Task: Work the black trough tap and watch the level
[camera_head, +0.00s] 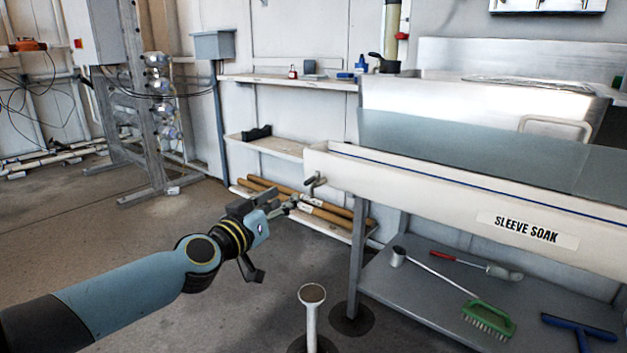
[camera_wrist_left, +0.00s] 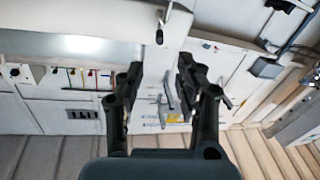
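The long white trough (camera_head: 420,185) is labelled SLEEVE SOAK and has a dark blue line along its rim. Its small dark tap (camera_head: 315,183) sticks out low at the left end. The tap also shows in the left wrist view (camera_wrist_left: 160,36), at the top centre. My left gripper (camera_head: 284,204) reaches up from the lower left, a little left of and below the tap. In the left wrist view its two fingers (camera_wrist_left: 160,68) stand apart with nothing between them, and the tap lies beyond their tips. The level inside the trough cannot be read. My right gripper is out of view.
A pale standpipe (camera_head: 312,300) rises from the floor below the tap. A grey lower shelf (camera_head: 400,290) under the trough holds a ladle, a green brush (camera_head: 488,320) and a blue squeegee. Wall shelves (camera_head: 265,146) stand behind. The floor at left is open.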

